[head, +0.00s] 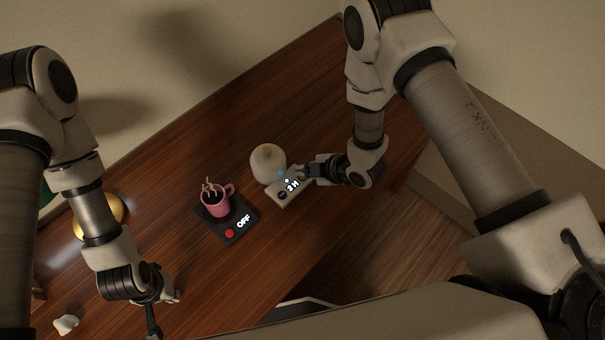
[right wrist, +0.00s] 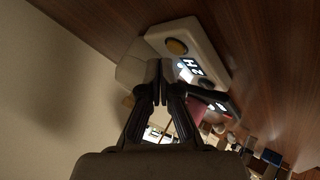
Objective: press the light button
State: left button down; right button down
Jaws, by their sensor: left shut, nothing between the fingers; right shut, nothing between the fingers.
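A white device with a rounded body (head: 268,160) and a flat control panel (head: 283,201) stands on the wooden counter. The panel has a lit display reading "2H" and a dark round button. In the right wrist view, the panel (right wrist: 203,42) shows a tan round button (right wrist: 177,46) and a dark one at the other end. I cannot read which button is for the light. My right gripper (head: 303,171) is shut and empty, its tips (right wrist: 160,66) close beside the panel; contact cannot be told. My left gripper (head: 153,322) is shut and empty over the counter's left part.
A pink mug (head: 215,202) with dark contents stands on a black warmer (head: 221,231) marked "OFF" with a red button. A gold round base (head: 105,220) is partly behind my left arm. A small white object (head: 66,324) lies lower left. The wall borders the counter (head: 165,175).

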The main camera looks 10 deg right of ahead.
aim_at(304, 178)
pick_arm(q)
jog(key=shift+f, duration=0.1)
pick_arm(e)
jog(key=shift+f, duration=0.1)
pick_arm(q)
jog(key=shift+f+b, duration=0.35)
jog(key=shift+b, duration=0.05)
pick_arm(e)
jog(key=shift+f, duration=0.35)
pick_arm(q)
jog(key=shift+f, duration=0.1)
pick_arm(e)
jog(key=shift+f, duration=0.15)
pick_arm(q)
jog(key=shift+r+p, duration=0.3)
jog(key=shift+r, duration=0.15)
pick_arm(e)
jog(key=shift+r, duration=0.65)
